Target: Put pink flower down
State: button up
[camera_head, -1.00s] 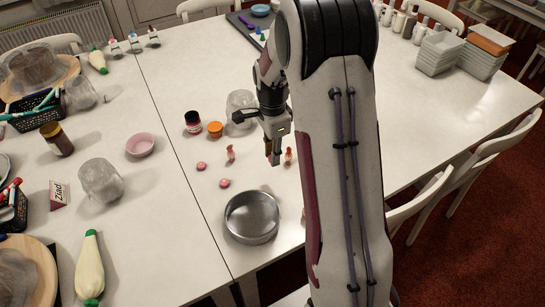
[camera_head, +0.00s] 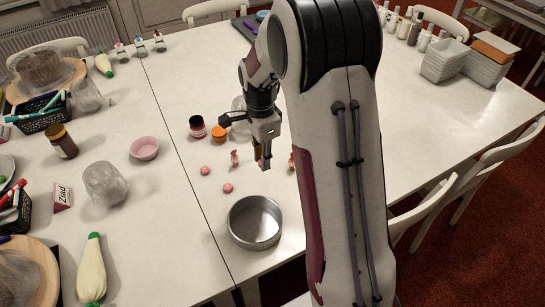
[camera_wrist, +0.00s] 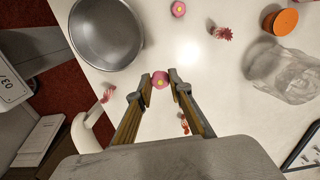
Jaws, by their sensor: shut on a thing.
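My gripper (camera_head: 262,163) is low over the white table, behind the round metal tin (camera_head: 241,237). In the wrist view its two fingers (camera_wrist: 160,82) are shut on a pink flower (camera_wrist: 160,79) with a yellow centre. The head view does not clearly show this held flower. Whether it touches the table is hard to tell. Two other pink flowers lie on the table left of my gripper, one nearer the tin (camera_head: 227,188) and one farther left (camera_head: 205,171).
Small pink figures stand left (camera_head: 235,158) and right (camera_head: 292,161) of my gripper. Bare table lies between the flowers and the seam.

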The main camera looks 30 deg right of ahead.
jog(key=s+a+r, duration=0.2)
jog(key=s+a, duration=0.2)
jog(key=a, duration=0.1)
send_over(255, 227)
jog(key=shift+d+f, duration=0.1)
jog(key=shift+f, duration=0.3)
jog(key=shift+f, duration=0.1)
jog(key=shift+f, duration=5.35)
jog(key=o, duration=0.8)
